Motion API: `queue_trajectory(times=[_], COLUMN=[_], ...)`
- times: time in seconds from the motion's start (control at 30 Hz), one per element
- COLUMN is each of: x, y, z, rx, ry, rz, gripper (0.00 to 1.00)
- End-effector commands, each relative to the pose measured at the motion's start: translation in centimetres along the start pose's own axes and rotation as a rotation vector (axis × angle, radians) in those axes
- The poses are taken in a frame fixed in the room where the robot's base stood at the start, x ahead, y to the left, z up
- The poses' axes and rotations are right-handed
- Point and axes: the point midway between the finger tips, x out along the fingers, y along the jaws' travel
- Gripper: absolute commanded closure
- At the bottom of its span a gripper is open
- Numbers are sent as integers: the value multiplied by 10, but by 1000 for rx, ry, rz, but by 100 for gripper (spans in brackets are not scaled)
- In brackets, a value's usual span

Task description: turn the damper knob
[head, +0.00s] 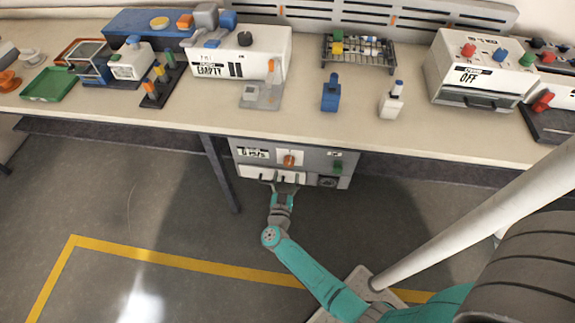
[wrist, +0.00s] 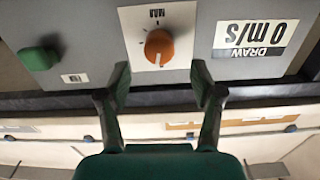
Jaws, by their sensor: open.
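The damper knob is most likely the orange knob (head: 289,160) on a white plate, on the front of a grey box (head: 345,178) under the bench. In the wrist view the orange knob (wrist: 159,46) sits just beyond my open fingertips, roughly between them, and a pale pointer mark shows on it. My gripper (head: 285,187) is below the knob in the head view. In the wrist view my gripper (wrist: 161,82) is open and empty, and I see no contact with the knob. A label reading "DRAW 0 m/s" (wrist: 254,36) is beside the knob.
A green knob (wrist: 40,57) is on the same panel; it also shows in the head view (head: 338,167). The bench top (head: 300,112) overhangs the box and holds several devices. A bench leg (head: 220,172) stands left of my arm. The floor in front is clear.

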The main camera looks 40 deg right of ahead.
Motion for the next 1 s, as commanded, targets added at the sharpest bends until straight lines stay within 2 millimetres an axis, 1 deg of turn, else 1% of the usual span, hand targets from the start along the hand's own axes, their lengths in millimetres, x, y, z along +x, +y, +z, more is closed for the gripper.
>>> queue_trajectory(times=[0.03, 0.1, 0.3, 0.5, 0.77, 0.8, 0.87, 0.9, 0.97, 1.0], x=[11, 22, 47, 56, 56, 56, 56, 56, 56, 56], y=[1, 1, 0, 0, 0, 0, 0, 0, 0, 0], z=[-1, 0, 0, 0, 0, 0, 0, 0, 0, 0], rx=[2, 1, 1, 1, 1, 1, 1, 1, 1, 1], ry=[1, 1, 1, 0, 0, 0, 0, 0, 0, 0], rz=[4, 4, 1, 0, -1, -1, -1, -1, -1, -1], gripper=[34, 34, 34, 34, 34, 44, 59, 69, 84, 94])
